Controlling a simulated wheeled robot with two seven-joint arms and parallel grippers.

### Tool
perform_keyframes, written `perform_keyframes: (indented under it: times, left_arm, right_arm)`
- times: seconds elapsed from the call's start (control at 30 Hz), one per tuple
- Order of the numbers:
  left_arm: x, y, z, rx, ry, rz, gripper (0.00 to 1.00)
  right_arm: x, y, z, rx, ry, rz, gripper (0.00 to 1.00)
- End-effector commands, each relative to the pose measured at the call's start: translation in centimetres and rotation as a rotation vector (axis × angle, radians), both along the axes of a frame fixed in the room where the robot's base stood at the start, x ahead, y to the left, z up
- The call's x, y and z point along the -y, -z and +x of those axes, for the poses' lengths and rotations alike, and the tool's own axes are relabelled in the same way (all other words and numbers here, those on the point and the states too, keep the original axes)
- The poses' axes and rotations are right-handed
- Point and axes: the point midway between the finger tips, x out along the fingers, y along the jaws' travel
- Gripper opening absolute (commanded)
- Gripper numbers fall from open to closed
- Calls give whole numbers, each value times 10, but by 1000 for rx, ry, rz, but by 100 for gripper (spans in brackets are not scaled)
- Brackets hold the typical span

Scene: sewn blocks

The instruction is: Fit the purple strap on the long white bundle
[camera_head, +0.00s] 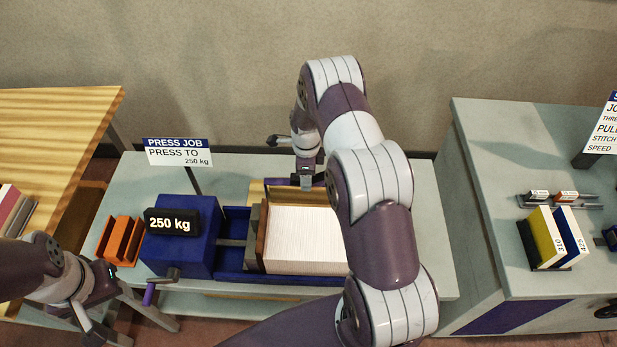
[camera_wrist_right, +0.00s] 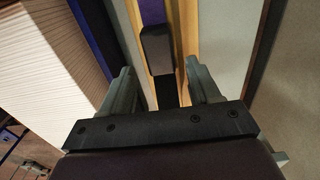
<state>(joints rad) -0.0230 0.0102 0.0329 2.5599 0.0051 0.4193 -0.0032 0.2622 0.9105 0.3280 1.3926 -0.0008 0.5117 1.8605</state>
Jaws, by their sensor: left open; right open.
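The long white bundle (camera_head: 305,240) is a stack of white sheets in the blue press tray between wooden boards. It also shows at the left of the right wrist view (camera_wrist_right: 50,70). A dark purple strip (camera_head: 280,182), perhaps the strap, lies behind the bundle beside my right gripper (camera_head: 304,182). In the right wrist view, my open right gripper (camera_wrist_right: 163,82) has a dark block (camera_wrist_right: 156,48) and a purple piece (camera_wrist_right: 151,11) ahead between its fingers, in a wood-edged channel. Contact cannot be told. My left gripper (camera_head: 103,312) is open and empty at lower left.
The blue press (camera_head: 195,250) shows 250 kg and has a purple-handled crank (camera_head: 150,293). An orange rack (camera_head: 120,241) stands left of it. A wooden table (camera_head: 60,120) is at left. A right-hand bench (camera_head: 500,150) holds yellow and blue blocks (camera_head: 545,235).

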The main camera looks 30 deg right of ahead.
Motion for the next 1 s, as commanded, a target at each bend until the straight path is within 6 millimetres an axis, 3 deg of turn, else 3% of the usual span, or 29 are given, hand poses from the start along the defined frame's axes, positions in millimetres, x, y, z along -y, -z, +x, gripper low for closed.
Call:
perform_keyframes:
  times: [0.1,0.3,0.5,0.77,0.87,1.0]
  left_arm:
    - [0,-4,0,-1,0,0,48]
    - [0,-2,0,-1,0,0,48]
    - [0,-3,0,-1,0,0,48]
    - [0,-1,0,-1,0,0,48]
    - [0,5,0,-1,0,0,48]
    - [0,17,0,-1,0,0,48]
  right_arm:
    - [0,11,0,1,0,-1,62]
    - [0,13,1,3,-1,-2,62]
    - [0,13,1,3,-1,-2,0]
    - [0,10,1,4,-1,-1,0]
    - [1,-4,2,7,-1,-2,0]
    - [0,-39,2,8,-1,-2,0]
